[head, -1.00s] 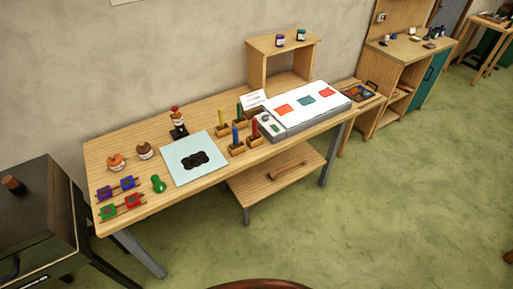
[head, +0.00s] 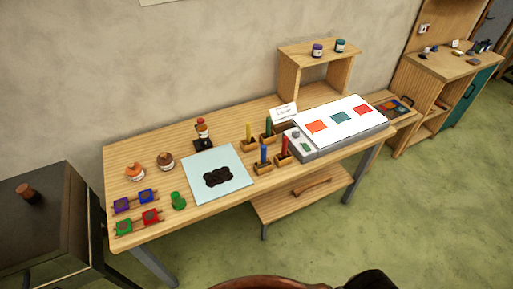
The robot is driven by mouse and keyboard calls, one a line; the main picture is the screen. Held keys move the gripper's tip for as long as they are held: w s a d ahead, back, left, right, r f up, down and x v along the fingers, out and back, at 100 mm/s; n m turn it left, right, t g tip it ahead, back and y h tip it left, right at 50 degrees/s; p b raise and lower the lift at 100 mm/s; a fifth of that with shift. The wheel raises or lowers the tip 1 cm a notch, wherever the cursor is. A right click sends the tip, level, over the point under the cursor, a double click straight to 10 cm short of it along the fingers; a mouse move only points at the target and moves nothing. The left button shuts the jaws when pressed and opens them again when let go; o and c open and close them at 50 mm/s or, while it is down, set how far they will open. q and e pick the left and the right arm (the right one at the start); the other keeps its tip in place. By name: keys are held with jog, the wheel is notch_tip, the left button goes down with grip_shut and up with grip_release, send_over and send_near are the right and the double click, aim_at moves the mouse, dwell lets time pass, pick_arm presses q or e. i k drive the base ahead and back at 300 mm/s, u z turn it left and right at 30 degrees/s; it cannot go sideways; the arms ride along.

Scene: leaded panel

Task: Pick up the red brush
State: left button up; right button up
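The red brush (head: 284,146) stands upright in a small wooden holder (head: 281,158) on the long workbench, just left of the light box. A blue one (head: 264,153) stands in a holder to its left. A green one (head: 268,127) and a yellow one (head: 249,132) stand in holders behind them. The lower end of the red brush is hidden in its holder. Neither of my grippers shows in the head view.
A white light box (head: 345,122) with coloured squares lies right of the brushes. A pale blue sheet (head: 239,186) with a dark shape lies to their left. A small shelf (head: 290,76) stands behind. Green floor (head: 420,220) is open in front at right.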

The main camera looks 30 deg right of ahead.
aim_at(284, 155)
jog(key=z, duration=0.1)
jog(key=i, duration=0.85)
jog(key=z, duration=0.5)
